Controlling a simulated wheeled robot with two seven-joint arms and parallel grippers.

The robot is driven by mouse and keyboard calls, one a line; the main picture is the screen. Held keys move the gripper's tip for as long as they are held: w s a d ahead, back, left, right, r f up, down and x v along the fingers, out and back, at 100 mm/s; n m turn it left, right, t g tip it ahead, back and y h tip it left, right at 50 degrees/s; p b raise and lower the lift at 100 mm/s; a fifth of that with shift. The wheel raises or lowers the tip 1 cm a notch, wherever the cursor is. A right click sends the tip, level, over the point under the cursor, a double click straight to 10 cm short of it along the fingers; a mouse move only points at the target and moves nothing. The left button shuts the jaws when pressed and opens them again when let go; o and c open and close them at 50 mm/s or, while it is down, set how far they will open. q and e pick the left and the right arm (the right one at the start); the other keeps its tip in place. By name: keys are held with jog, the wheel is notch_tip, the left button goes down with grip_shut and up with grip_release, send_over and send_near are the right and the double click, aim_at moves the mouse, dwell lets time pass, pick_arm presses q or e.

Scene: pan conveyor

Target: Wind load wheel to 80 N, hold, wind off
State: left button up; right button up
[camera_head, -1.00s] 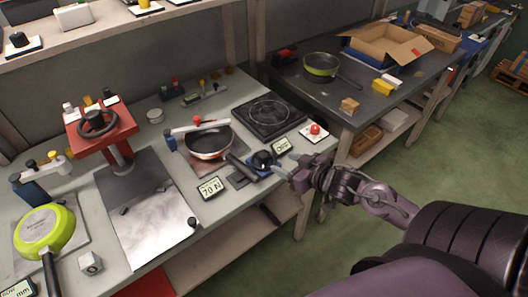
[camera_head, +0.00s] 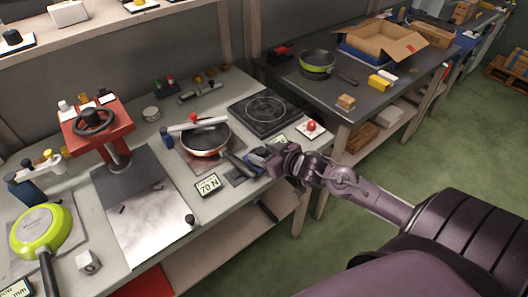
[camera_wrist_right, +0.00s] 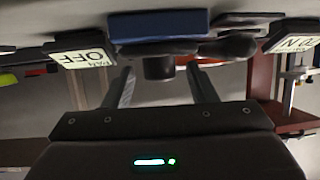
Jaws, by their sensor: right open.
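A black knob on a blue block (camera_head: 255,157), which looks like the load wheel, stands at the front of the bench by the pan's handle. In the right wrist view the black knob (camera_wrist_right: 158,67) sits between my open fingertips, with a gap on both sides, below the blue block (camera_wrist_right: 160,25). My right gripper (camera_head: 272,161) partly hides the knob in the head view. A display (camera_head: 208,184) reads 70 N; it also shows upside down in the wrist view (camera_wrist_right: 296,43). The frying pan (camera_head: 205,140) lies under a white-and-red arm. My left gripper is out of view.
A display reading OFF (camera_wrist_right: 80,60) stands beside the knob. A red button (camera_head: 312,126) and a black hotplate (camera_head: 265,112) are nearby. A red stand with a black handwheel (camera_head: 93,121) and a green pan (camera_head: 40,230) stand further left.

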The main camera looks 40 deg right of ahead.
jog(key=c, duration=1)
jog(key=shift+a+r+m+h+p, duration=0.15)
jog(key=shift+r+m+h+p, duration=0.1)
jog(key=shift+m+h+p, duration=0.7)
jog(key=shift+m+h, duration=0.05)
jog(key=shift+h, duration=0.2)
jog(key=shift+a+f+m+h+p, duration=0.15)
jog(key=shift+m+h+p, duration=0.35)
jog(key=shift+m+h, duration=1.15)
jog(key=o, duration=1)
